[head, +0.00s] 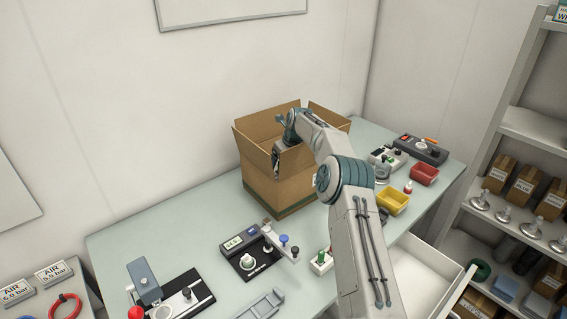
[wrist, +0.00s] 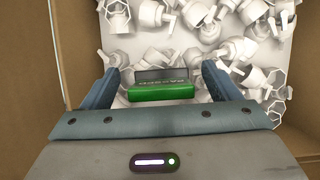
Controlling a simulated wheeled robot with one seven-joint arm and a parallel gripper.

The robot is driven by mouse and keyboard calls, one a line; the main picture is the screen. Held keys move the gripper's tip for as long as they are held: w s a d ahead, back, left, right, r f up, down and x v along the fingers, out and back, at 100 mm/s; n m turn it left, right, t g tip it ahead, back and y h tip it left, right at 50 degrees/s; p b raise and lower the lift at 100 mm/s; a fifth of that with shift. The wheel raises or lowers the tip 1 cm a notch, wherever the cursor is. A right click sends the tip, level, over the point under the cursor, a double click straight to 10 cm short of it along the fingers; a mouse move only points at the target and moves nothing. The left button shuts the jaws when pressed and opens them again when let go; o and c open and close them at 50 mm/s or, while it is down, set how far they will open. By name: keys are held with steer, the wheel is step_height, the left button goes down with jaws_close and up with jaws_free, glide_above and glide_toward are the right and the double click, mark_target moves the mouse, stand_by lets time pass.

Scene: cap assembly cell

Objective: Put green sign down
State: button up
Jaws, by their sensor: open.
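The green sign (wrist: 161,92) shows in the wrist view as a green block with pale lettering on top and a dark grey part behind it. My gripper (wrist: 160,70) is open, with one finger on each side of the sign. A gap shows between the sign and each finger. Whether the sign rests on the white parts below cannot be told. In the head view my gripper (head: 276,163) is at the open cardboard box (head: 283,190), partly hidden by my arm. The sign is not visible there.
Many white pump caps (wrist: 165,55) lie in the box, whose brown walls (wrist: 63,50) stand close on both sides. On the table (head: 150,220) are fixtures and a digital device (head: 240,242). A shelf (head: 520,185) is farther right.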

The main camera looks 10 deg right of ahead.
steer(key=s+r+n, duration=0.2)
steer(key=s+r, duration=0.2)
steer(key=r, duration=0.1)
steer(key=s+r+n+b, duration=0.1)
steer(key=s+r+n, duration=0.1)
steer(key=s+r, duration=0.2)
steer(key=s+r+n+h+b, duration=0.1)
steer(key=s+r+n, duration=0.2)
steer(key=r, duration=0.5)
steer(key=shift+s+d+r, duration=0.2)
steer(key=shift+s, duration=0.45)
steer(key=s+d+r+n+h, duration=0.1)
steer(key=s+r+n, duration=0.1)
steer(key=s+n, duration=0.8)
steer(key=s+d+r+n, duration=0.15)
steer(key=s+n, duration=0.25)
steer(key=s, duration=1.3)
steer(key=s+d+f+n, duration=0.1)
steer(key=s+f+n, duration=0.2)
steer(key=s, duration=0.4)
steer(key=s+f+n, duration=0.4)
steer(key=s+n, duration=0.1)
steer(key=s, duration=0.3)
steer(key=shift+d, duration=0.35)
